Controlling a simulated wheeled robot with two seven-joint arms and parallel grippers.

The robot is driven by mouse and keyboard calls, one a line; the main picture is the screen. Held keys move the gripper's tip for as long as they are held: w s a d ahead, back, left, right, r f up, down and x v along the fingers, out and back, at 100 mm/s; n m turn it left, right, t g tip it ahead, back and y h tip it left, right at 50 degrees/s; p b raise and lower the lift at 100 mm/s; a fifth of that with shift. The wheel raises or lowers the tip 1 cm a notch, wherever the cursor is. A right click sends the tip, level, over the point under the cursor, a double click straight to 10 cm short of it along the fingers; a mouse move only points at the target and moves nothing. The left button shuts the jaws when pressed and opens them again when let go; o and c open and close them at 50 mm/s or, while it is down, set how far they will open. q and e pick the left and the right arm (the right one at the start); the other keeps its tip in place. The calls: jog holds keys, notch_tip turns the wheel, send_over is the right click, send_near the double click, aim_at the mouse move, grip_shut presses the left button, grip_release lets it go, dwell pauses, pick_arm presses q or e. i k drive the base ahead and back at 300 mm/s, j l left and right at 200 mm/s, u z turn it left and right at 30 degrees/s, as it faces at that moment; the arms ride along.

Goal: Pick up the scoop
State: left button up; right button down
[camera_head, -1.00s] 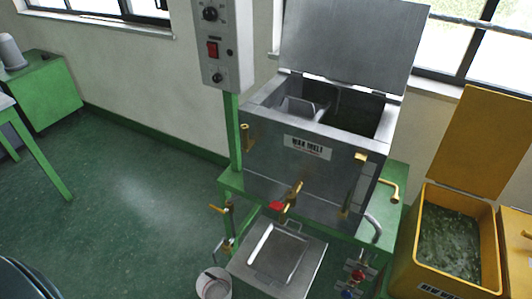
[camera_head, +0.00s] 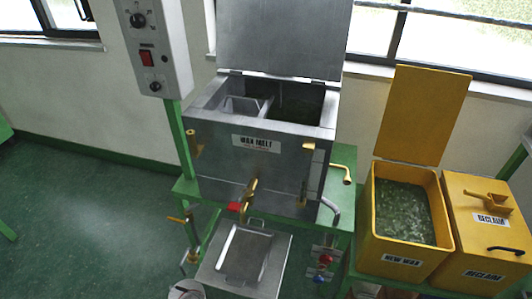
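A yellow scoop (camera_head: 490,200) lies on the closed lid of the yellow reclaim bin (camera_head: 462,215) at the right side of the head view. It is a small open box shape with a short handle pointing left. Neither of my grippers shows in the view, so their state cannot be seen.
The open new wax bin (camera_head: 372,222), filled with green pieces, stands left of the reclaim bin with its lid raised. The wax melt tank (camera_head: 245,170) with its lid up stands on a green stand. A control box (camera_head: 155,45) and a bucket (camera_head: 187,291) are left of it.

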aim_at(487, 199)
jog(key=z, duration=1.7)
jog(key=i+u, duration=0.1)
jog(key=u, duration=0.25)
jog(key=l+u, duration=0.15)
jog(key=u, duration=0.25)
jog(key=i+l+u, duration=0.1)
jog(key=u, duration=0.25)
jog(key=i+l+u, duration=0.2)
jog(key=l, duration=0.25)
jog(key=i+l+u, duration=0.2)
jog(key=l, duration=0.25)
jog(key=l+u, duration=0.2)
jog(key=l, duration=0.6)
jog(key=i+l, duration=0.15)
jog(key=l, duration=0.25)
